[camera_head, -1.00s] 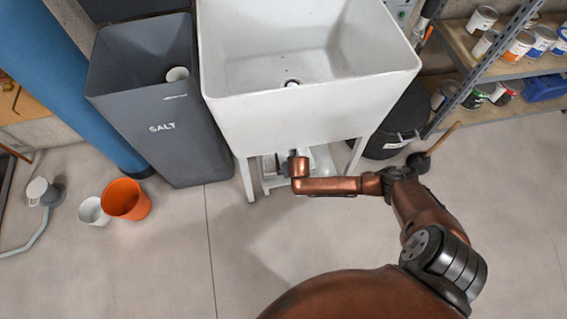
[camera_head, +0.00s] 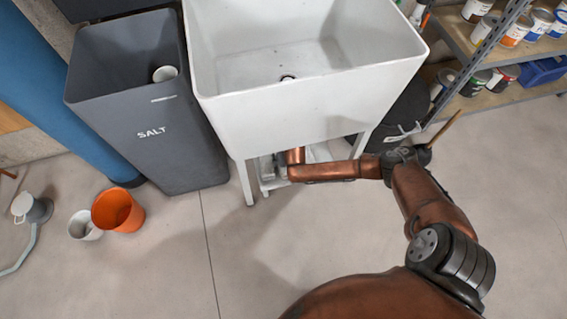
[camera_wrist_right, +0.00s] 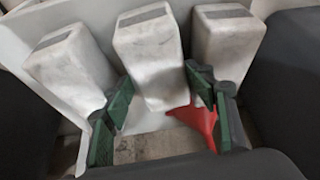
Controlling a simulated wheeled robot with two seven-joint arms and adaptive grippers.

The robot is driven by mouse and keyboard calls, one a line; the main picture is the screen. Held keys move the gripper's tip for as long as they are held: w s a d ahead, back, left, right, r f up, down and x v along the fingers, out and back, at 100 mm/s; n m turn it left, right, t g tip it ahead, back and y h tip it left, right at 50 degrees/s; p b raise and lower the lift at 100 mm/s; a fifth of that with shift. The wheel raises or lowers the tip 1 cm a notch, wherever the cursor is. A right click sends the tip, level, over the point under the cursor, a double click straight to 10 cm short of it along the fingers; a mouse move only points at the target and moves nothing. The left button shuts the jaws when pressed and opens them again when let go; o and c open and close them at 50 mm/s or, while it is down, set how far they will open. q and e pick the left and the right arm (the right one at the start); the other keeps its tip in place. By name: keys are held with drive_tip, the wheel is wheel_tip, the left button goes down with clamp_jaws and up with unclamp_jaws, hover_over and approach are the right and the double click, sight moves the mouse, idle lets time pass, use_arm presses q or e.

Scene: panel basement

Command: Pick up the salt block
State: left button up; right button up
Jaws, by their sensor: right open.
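In the right wrist view, three white blocks with grey patches on their ends stand side by side: a left one (camera_wrist_right: 70,68), a middle one (camera_wrist_right: 148,50) and a right one (camera_wrist_right: 228,45). Which of them is the salt block I cannot tell. My right gripper (camera_wrist_right: 160,90) is open, its green-padded fingers on either side of the lower part of the middle block. I cannot tell if they touch it. In the head view my right arm reaches under the white sink, which hides the gripper and most of the blocks. My left gripper is not in view.
The white sink (camera_head: 300,105) stands over the reaching arm. A grey salt bin (camera_head: 150,110) stands left of it, a black bucket (camera_head: 400,120) right. An orange bucket (camera_head: 117,210) is on the floor. A red object (camera_wrist_right: 198,120) lies near the right finger. The front floor is clear.

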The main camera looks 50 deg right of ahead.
clamp_jaws()
idle(0.7)
drive_tip(key=shift+r, duration=0.1)
